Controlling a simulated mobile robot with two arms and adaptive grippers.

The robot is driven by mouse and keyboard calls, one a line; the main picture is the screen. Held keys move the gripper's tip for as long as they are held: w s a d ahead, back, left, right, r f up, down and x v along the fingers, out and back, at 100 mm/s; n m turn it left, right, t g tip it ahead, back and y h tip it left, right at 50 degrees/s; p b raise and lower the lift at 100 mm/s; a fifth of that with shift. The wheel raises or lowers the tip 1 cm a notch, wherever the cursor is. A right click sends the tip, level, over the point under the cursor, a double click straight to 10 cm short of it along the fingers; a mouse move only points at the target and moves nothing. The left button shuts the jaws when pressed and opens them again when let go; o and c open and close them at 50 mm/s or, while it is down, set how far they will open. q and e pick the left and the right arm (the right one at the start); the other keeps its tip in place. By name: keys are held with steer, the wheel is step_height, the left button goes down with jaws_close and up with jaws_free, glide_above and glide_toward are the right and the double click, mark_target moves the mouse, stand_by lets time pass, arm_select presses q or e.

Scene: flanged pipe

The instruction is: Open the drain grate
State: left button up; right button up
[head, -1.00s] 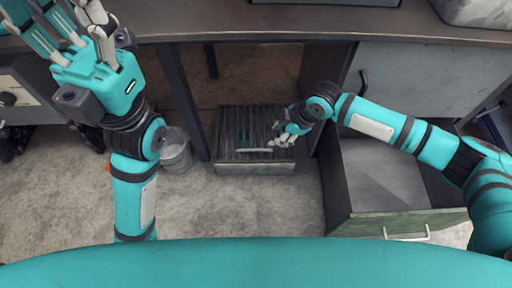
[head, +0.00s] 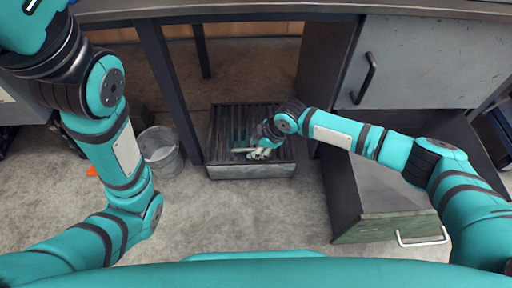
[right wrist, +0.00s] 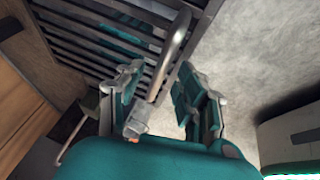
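The drain grate (head: 222,125) is a dark slatted panel in a low grey frame on the floor below the counter. It lies closed and flat. It has a pale bar handle (head: 241,150), which also shows as a curved metal bar in the right wrist view (right wrist: 172,48). My right gripper (head: 260,151) is at the grate's front right, over the handle's right part. In the right wrist view my right gripper (right wrist: 163,78) has its fingers apart, with the handle between them; contact cannot be told.
A metal bucket (head: 160,152) stands left of the grate. A dark table leg (head: 172,90) rises between them. A grey cabinet with a pulled-out drawer (head: 385,190) stands at the right. The floor in front of the grate is clear.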

jaws_close()
stand_by(0.4)
